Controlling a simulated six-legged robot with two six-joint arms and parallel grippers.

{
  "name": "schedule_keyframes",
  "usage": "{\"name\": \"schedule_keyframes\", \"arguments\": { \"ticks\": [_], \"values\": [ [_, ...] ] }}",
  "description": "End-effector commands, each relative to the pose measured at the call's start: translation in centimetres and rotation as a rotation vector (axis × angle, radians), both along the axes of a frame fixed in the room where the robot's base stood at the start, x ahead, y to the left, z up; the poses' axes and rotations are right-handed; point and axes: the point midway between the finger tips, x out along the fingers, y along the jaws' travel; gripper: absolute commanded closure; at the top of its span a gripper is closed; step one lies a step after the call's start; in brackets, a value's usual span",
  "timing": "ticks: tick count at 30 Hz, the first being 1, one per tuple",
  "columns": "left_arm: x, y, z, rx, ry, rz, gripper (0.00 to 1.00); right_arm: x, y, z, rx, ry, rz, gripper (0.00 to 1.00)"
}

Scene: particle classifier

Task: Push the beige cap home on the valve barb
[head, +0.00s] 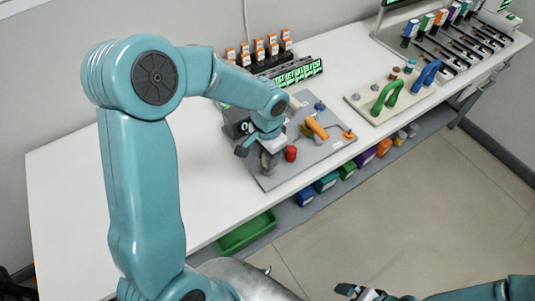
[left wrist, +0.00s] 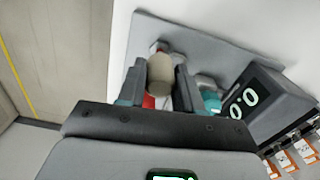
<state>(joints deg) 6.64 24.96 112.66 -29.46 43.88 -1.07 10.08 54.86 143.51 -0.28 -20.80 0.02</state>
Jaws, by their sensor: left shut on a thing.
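My left gripper (head: 260,152) is low over the grey board (head: 318,153) on the bench. In the left wrist view its two dark fingers (left wrist: 160,85) are shut on the beige cap (left wrist: 161,72), one on each side. A small part shows at the cap's far end, but I cannot tell whether it is the valve barb or how far the cap sits on it. In the head view the cap is mostly hidden by the gripper. My right gripper (head: 362,292) is at the bottom edge, away from the bench; its finger gap is unclear.
Close to the left gripper are a red part (head: 290,154) and a dark box with a lit display (left wrist: 245,103). An orange cylinder (head: 317,128) lies farther right on the board. A beige board with green handles (head: 386,97) stands beyond. The bench's left part is clear.

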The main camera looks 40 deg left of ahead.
Motion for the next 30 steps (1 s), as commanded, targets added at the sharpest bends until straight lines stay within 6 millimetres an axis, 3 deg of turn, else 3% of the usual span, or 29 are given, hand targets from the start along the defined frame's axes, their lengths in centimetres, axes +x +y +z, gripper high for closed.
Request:
{"name": "schedule_keyframes", "arguments": {
  "ticks": [30],
  "values": [
    [0.0, 0.0, -1.2, 0.0, 0.001, -0.01, 0.95, 0.0, 0.0, -1.3, 0.0, 0.0, 0.0, 0.0]
  ]
}}
